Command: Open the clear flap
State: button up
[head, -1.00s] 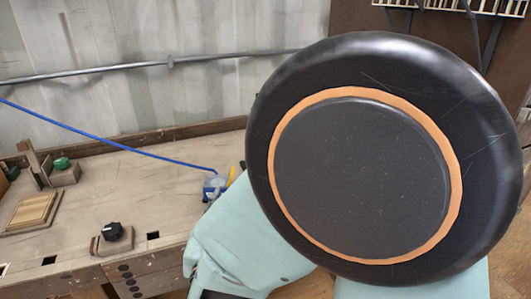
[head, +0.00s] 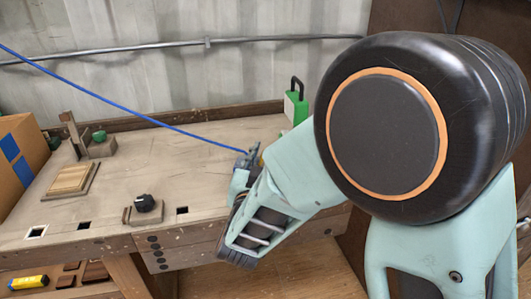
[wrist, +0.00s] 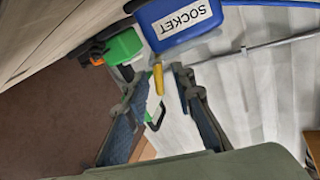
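In the wrist view a blue box (wrist: 180,30) with a white SOCKET label is at the top centre, beyond my fingertips. My gripper (wrist: 158,82) is open in the wrist view, its two dark fingers apart. A yellow piece (wrist: 158,78) shows in the gap between them, seemingly beyond the fingers and not gripped. In the head view my arm covers most of the area around the gripper, near the end of the blue cable.
A green object (head: 295,108) with a black handle stands at the bench's back; a similar green one (wrist: 123,46) shows in the wrist view. The workbench (head: 200,160) holds a wooden panel (head: 72,180) and a black knob (head: 144,203). A cardboard box (head: 12,165) is at left.

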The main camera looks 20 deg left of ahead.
jog(key=shift+c, duration=0.3)
grip_shut()
